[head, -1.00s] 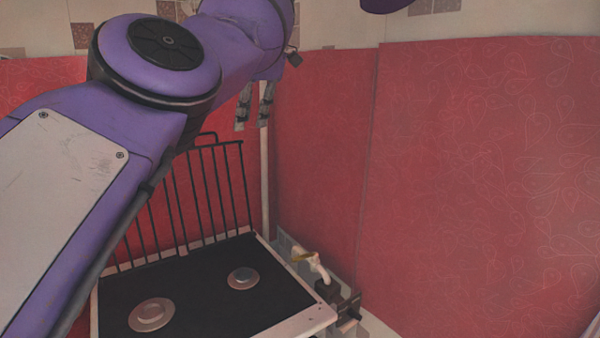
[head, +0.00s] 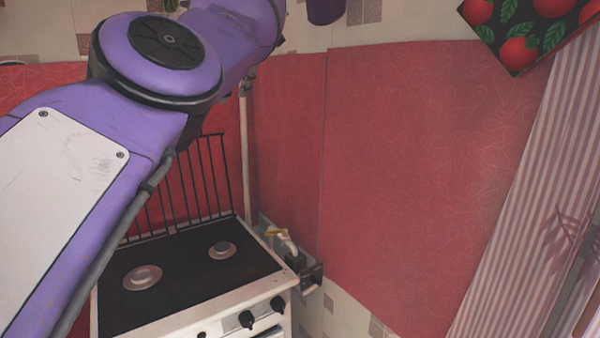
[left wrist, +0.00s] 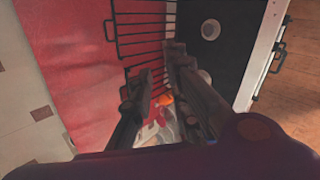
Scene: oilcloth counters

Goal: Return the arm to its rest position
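My purple left arm comes in from the left of the head view and reaches to the top middle. Its gripper fingers are hardly visible there. In the left wrist view, the two dark fingers of my left gripper (left wrist: 158,62) stand apart with a narrow gap and hold nothing I can see. An orange thing (left wrist: 165,99) shows between the fingers, farther off on a cluttered surface; I cannot tell what it is. My right gripper is in neither view.
A stove (head: 190,270) with a black top and a rack (head: 200,185) stands below the arm. A tap-like fitting (head: 285,240) is beside it. Red oilcloth (head: 410,170) covers the walls. A striped curtain (head: 530,200) and a tomato-patterned thing (head: 530,30) are at the right.

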